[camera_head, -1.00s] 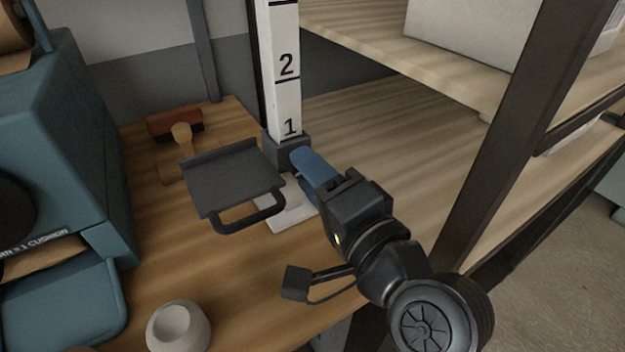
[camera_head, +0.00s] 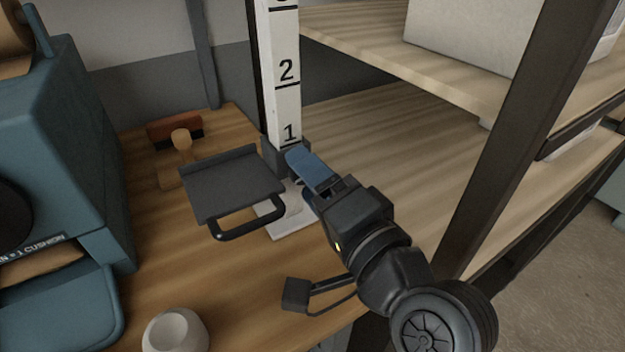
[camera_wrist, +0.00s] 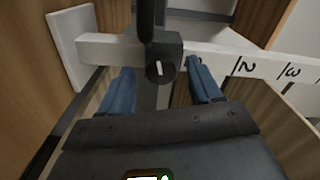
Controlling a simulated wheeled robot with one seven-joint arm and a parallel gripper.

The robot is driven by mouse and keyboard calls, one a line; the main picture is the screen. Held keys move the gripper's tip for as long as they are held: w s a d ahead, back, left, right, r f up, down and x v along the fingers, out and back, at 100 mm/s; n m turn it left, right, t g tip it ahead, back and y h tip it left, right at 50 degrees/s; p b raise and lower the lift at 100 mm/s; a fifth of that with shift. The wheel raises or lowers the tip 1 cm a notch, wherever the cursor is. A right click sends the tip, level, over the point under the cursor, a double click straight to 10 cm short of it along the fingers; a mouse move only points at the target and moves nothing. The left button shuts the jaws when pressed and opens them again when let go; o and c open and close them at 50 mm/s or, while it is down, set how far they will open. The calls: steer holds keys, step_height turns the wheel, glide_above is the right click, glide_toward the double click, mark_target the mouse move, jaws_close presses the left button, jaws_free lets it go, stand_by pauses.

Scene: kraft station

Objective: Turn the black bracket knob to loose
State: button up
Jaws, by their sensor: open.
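The black bracket knob (camera_wrist: 163,66) shows in the wrist view as a short dark cylinder with a white mark on its face. It stands between the blue fingertips of my gripper (camera_wrist: 160,68), which is open; whether either finger touches it I cannot tell. In the head view my gripper (camera_head: 297,161) reaches the dark bracket (camera_head: 273,153) at the foot of the white numbered post (camera_head: 285,105), and its fingers hide the knob there. A dark tray with a loop handle (camera_head: 232,183) extends left from the bracket.
A white base plate (camera_head: 290,222) lies under the post. A wooden-handled stamp or brush (camera_head: 180,145) lies behind the tray. A teal machine (camera_head: 60,150) stands at left, a white cup (camera_head: 175,332) in front. A dark shelf upright (camera_head: 500,150) rises at right.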

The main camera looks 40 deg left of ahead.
steer(key=b+v, duration=0.1)
steer(key=v, duration=0.6)
steer(key=shift+s+d, duration=0.15)
steer(key=shift+d, duration=0.2)
stand_by(0.4)
